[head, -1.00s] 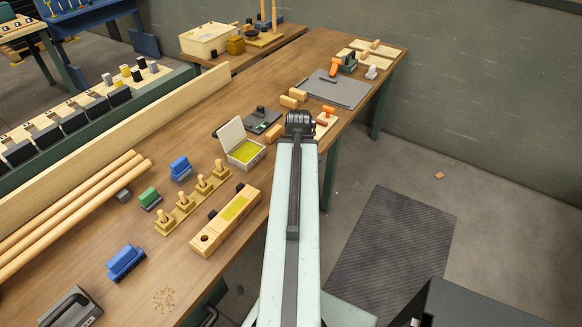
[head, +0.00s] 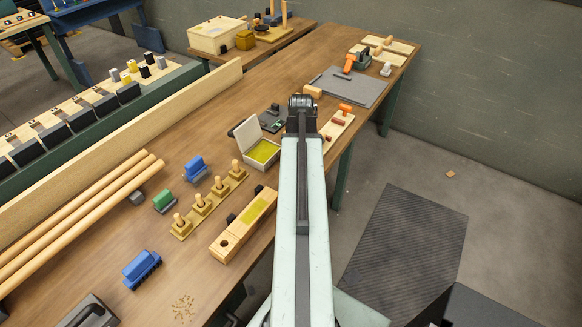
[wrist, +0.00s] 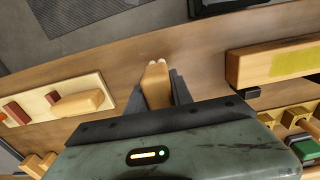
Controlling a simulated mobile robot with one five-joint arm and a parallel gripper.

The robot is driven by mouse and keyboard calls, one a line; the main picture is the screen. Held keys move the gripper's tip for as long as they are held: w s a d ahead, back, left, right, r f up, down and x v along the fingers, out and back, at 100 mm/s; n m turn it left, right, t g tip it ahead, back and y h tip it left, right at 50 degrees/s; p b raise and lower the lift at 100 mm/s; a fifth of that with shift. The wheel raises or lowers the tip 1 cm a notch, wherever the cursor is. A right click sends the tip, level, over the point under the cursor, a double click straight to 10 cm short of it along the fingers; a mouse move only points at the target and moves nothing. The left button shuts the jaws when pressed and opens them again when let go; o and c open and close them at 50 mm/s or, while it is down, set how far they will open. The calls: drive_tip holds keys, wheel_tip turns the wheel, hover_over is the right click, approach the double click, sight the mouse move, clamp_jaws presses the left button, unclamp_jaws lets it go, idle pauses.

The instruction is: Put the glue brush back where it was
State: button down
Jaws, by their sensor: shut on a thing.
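In the wrist view, my gripper (wrist: 156,88) is shut on a light wooden piece with pale tips, which looks like the glue brush (wrist: 155,84). The brush sits between the two dark fingers, over the brown bench top. Whether its tips touch the bench I cannot tell. In the head view, my gripper (head: 302,102) is seen from behind, above the bench between an open-lidded box and a pale board. The brush is hidden there behind my arm.
The open box (head: 245,134) with a yellow-green inside lies left of my arm. The board (head: 345,119) with red and wooden pieces lies right. A wooden block (head: 225,243) with a yellow-green patch and a strip of several knobs (head: 180,234) stand nearer. Bare bench (head: 170,130) lies farther left.

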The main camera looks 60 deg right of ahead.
drive_tip(key=shift+w+d, duration=0.1)
drive_tip(key=shift+w, duration=0.1)
wheel_tip(320, 180, down, 4)
drive_tip(key=b, duration=0.4)
drive_tip(key=shift+r, duration=0.25)
drive_tip(key=c, duration=1.1)
unclamp_jaws()
wheel_tip(320, 180, up, 12)
drive_tip(key=p, duration=1.2)
drive_tip(key=shift+r+p, duration=0.15)
drive_tip(key=shift+p, duration=0.2)
